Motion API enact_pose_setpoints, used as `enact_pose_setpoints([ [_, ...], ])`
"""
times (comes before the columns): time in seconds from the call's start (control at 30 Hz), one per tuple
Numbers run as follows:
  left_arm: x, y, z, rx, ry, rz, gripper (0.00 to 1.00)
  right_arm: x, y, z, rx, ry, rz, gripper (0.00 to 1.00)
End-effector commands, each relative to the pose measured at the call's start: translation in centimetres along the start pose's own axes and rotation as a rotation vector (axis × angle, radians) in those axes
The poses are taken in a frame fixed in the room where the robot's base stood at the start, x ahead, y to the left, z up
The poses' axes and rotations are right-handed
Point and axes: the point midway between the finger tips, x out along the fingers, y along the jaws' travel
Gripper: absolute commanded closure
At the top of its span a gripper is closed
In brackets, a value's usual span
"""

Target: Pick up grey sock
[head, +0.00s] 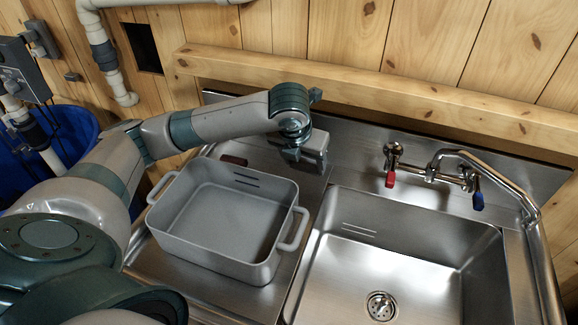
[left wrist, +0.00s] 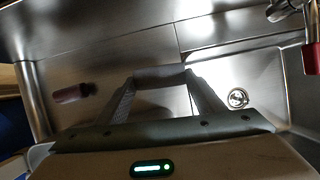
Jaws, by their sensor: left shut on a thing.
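My left gripper (head: 292,154) is above the metal drainboard, just behind the grey tub's back right corner. In the left wrist view its two fingers (left wrist: 162,92) reach forward and are shut on a dark grey thing (left wrist: 160,76), which spans the gap between the fingertips. It looks like the grey sock, but only a narrow strip of it shows. In the head view the wrist and gripper body hide most of what is held. My right gripper is in neither view.
A grey two-handled tub (head: 172,232), empty inside, stands on the drainboard. A small dark red thing (head: 234,160) lies behind it, also in the left wrist view (left wrist: 74,92). The steel sink (head: 400,262) is empty; its tap (head: 460,178) stands behind.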

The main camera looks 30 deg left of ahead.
Motion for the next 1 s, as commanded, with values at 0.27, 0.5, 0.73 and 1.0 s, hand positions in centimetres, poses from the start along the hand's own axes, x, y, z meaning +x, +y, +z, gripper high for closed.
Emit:
enact_pose_setpoints([
  [0.27,-2.6,-4.3,0.3,0.002,-0.003,-0.002,0.6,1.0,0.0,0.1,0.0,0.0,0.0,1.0],
  [0.5,-3.5,-5.5,0.3,0.001,-0.001,0.0,0.6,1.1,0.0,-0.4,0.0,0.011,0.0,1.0],
  [0.73,-3.5,-5.5,0.3,0.0,0.0,0.001,0.6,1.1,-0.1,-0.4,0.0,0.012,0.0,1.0],
  [1.0,-3.5,-5.5,0.3,0.0,-0.001,0.001,0.6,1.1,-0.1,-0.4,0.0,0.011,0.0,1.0],
])
